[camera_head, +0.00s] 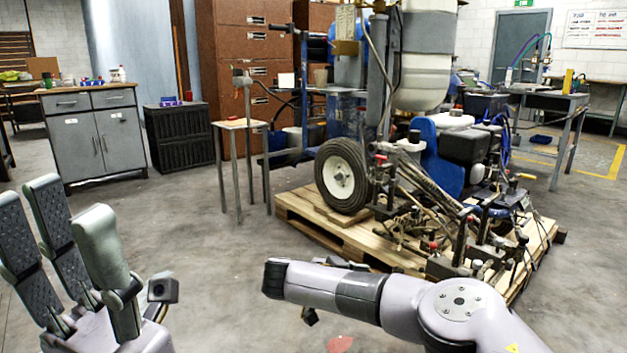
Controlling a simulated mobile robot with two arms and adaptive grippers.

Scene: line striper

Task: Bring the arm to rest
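My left gripper (62,205) is at the lower left, with its dark, padded fingers pointing up and spread apart. It is open, with nothing between the fingers. My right arm (400,300) comes in from the lower right and lies bent across the bottom, its grey link pointing left. Small dark parts show behind and below that link. I cannot make out the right gripper, which is hidden or outside the picture.
The line striper (440,170) stands on a wooden pallet (350,240) beyond my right arm. A small stool (240,124) stands left of it. A grey cabinet (95,140) and a black crate (180,137) are farther back left. The floor between my arms is mostly clear.

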